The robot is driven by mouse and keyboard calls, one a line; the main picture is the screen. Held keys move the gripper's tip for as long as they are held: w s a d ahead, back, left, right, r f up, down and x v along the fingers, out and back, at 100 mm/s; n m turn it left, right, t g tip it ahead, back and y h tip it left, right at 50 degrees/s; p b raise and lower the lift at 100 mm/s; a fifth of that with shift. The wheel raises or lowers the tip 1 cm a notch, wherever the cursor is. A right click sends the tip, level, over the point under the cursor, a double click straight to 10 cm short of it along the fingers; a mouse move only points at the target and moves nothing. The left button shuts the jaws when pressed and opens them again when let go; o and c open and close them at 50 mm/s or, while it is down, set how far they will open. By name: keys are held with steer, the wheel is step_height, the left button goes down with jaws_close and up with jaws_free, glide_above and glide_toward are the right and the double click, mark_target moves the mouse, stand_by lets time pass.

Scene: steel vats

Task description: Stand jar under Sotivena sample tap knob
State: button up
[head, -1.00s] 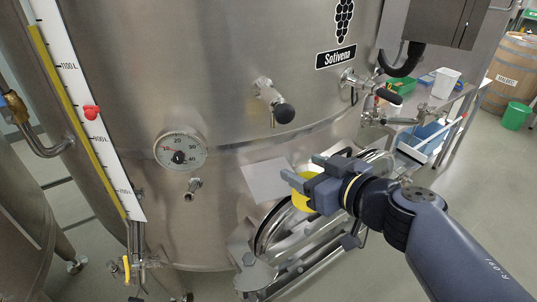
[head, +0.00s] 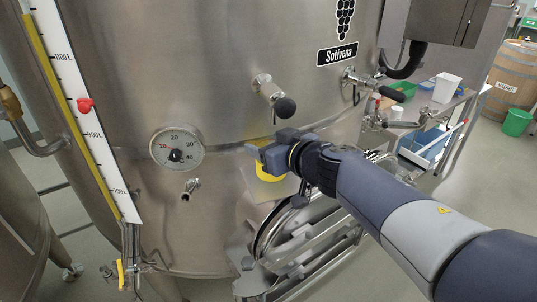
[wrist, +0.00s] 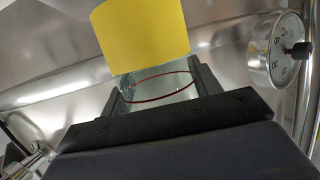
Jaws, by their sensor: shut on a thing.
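The jar (head: 270,174) has clear glass with a red ring line and a yellow band; it also shows in the wrist view (wrist: 145,40). My gripper (head: 262,152) is shut on its clear part, with the yellow part below the fingers in the head view. The Sotivena sample tap, with a black knob (head: 285,107), sticks out of the steel vat (head: 225,70). The jar is upright, below the knob and slightly left of it in the head view. A pale flat plate (head: 257,190) is below the jar. I cannot tell whether they touch.
A dial thermometer (head: 177,148) and a small spout (head: 190,188) are to the left. A manway door (head: 268,230) with metal bars is below. A black-handled valve (head: 385,90) is to the right, by a side table with a blue bin (head: 425,142).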

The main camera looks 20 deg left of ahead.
steer(key=shift+f, duration=0.65)
steer(key=shift+r, duration=0.1)
steer(key=o, duration=1)
steer(key=shift+f, duration=0.2)
steer(key=shift+o, duration=0.2)
